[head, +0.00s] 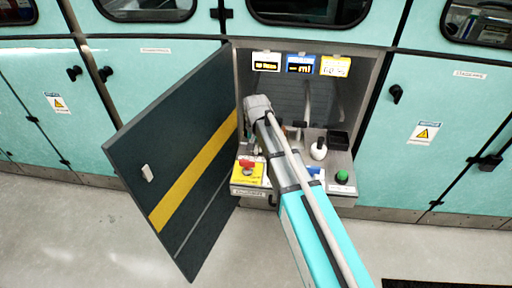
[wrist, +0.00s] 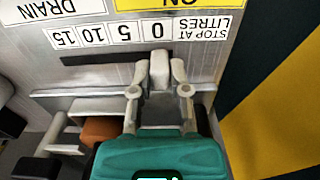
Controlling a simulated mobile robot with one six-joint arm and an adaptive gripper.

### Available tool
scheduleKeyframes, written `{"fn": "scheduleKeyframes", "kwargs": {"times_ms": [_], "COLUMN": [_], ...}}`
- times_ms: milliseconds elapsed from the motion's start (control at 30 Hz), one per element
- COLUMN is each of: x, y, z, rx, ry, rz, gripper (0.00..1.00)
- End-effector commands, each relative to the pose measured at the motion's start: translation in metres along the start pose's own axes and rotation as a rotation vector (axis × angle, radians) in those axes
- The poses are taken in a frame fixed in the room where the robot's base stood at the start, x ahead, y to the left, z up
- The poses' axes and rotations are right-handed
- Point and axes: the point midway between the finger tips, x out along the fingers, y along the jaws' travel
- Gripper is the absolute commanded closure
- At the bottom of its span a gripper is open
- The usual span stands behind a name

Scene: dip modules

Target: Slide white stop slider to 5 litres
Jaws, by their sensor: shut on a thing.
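The 5 mark is just left of the slider. My gripper (wrist: 159,88) has a finger on each side of the slider and is shut on it. In the head view my arm hides the fingertips and the slider.
The panel sits in a recess, with a dark open door (head: 160,165) on the left. A brown part (wrist: 101,131) lies left of my gripper.

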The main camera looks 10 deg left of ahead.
Motion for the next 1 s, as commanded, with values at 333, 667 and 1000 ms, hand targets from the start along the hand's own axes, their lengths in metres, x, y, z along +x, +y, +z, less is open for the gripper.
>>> {"fn": "scheduleKeyframes", "kwargs": {"times_ms": [333, 667, 1000], "x": [0.0, 0.0, 0.0], "y": [0.017, 0.03, 0.03], "z": [0.001, 0.0, 0.0], "rx": [0.003, 0.0, 0.0], "ry": [0.0, 0.0, 0.0], "rz": [0.0, 0.0, 0.0], "gripper": [1.0, 1.0, 0.43]}}
